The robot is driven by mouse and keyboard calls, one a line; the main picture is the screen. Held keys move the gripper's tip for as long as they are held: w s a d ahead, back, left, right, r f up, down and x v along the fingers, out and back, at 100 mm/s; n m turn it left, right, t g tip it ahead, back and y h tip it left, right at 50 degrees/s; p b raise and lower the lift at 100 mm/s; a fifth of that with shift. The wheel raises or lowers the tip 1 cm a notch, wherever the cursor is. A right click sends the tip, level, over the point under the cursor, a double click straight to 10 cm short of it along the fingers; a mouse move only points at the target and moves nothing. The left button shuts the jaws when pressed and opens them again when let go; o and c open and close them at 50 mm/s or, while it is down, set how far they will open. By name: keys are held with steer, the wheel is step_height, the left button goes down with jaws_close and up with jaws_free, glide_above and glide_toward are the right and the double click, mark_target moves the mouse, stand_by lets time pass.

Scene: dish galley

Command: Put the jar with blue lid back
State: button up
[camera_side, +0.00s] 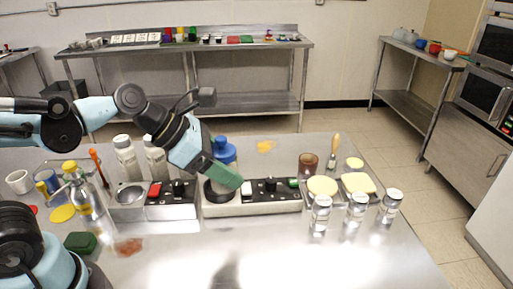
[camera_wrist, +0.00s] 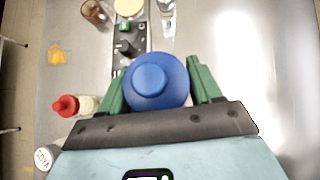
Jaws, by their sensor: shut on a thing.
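The jar with the blue lid (camera_side: 223,148) shows behind my gripper (camera_side: 224,176) in the side view, with its lower body mostly hidden by the green fingers. In the wrist view, its round blue lid (camera_wrist: 156,78) sits between the two green fingers of my gripper (camera_wrist: 155,98), one on each side. The fingers are shut on the jar. I cannot tell whether its base touches anything.
A grey control unit with black knobs (camera_side: 270,208) lies just below and right of my gripper. Two white-lidded jars (camera_side: 124,146) stand to the left. Several silver-lidded jars (camera_side: 357,198) stand at right. A red-lidded bottle (camera_wrist: 66,105) is close by. Bare steel lies at front right.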

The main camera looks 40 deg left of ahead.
steer(key=shift+s+d+r, duration=0.4)
steer(key=shift+d+r, duration=0.05)
steer(key=shift+d, duration=0.2)
steer(key=shift+d+r, duration=0.15)
steer(key=shift+w+d+r, duration=0.1)
steer(key=shift+w, duration=0.1)
steer(key=w+f, duration=0.2)
steer(key=w, duration=0.6)
steer(key=w+f, duration=0.3)
steer(key=w, duration=0.5)
steer(key=w+a+f, duration=0.2)
steer(key=a, duration=0.1)
steer(key=w+a+f, duration=0.4)
steer(key=a, duration=0.1)
steer(key=shift+w+a+f, duration=0.2)
steer(key=shift+w+a, duration=0.1)
steer(key=shift+w, duration=0.1)
steer(key=shift+f, duration=2.05)
